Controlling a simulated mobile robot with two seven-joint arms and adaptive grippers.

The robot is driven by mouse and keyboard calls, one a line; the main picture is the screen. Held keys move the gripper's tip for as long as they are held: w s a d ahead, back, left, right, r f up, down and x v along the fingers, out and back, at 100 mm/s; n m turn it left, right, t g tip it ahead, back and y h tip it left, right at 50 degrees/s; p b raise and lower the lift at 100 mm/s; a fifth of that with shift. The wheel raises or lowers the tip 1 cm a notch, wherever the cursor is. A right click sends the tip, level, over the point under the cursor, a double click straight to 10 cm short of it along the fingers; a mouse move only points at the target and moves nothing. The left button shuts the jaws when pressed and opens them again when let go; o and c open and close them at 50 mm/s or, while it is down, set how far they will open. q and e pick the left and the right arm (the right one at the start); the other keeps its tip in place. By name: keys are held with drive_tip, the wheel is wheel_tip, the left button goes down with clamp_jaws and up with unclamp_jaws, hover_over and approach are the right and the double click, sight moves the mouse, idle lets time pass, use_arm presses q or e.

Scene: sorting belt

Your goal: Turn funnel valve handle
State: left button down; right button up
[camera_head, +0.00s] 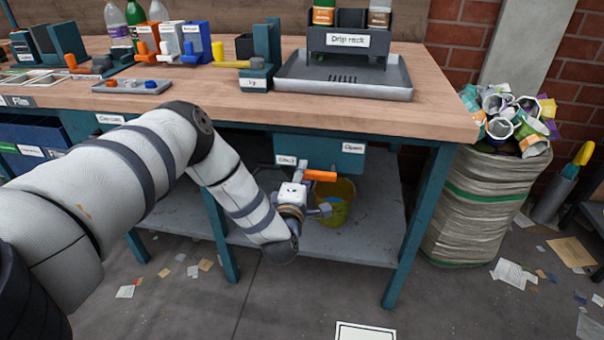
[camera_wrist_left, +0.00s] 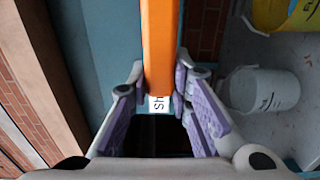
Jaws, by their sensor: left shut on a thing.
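The orange valve handle (camera_head: 321,176) sits below the front of the bench, by a teal box (camera_head: 340,163). A "Shut" label (camera_head: 285,160) is on its left and an "Open" label (camera_head: 353,147) on its right. My left gripper (camera_head: 304,184) reaches in under the bench edge at the handle. In the left wrist view, the orange handle (camera_wrist_left: 158,45) runs between the purple-padded fingers of my left gripper (camera_wrist_left: 160,84), which are shut on it. Part of the "Shut" label (camera_wrist_left: 159,103) shows at the bar's end. The valve body is mostly hidden. My right gripper is out of view.
A yellow bucket (camera_head: 340,200) stands on the lower shelf (camera_head: 350,237) behind my gripper. A teal bench leg (camera_head: 418,225) is to the right. A drip rack tray (camera_head: 343,88) stands on the bench top. A full sack (camera_head: 478,205) is right of the bench.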

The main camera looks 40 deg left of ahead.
use_arm(q)
drive_tip(key=shift+d, duration=0.1)
drive_tip(key=c, duration=1.4)
unclamp_jaws()
drive_tip(key=shift+c, duration=0.2)
drive_tip(key=v, duration=1.2)
drive_tip(key=shift+s, duration=0.1)
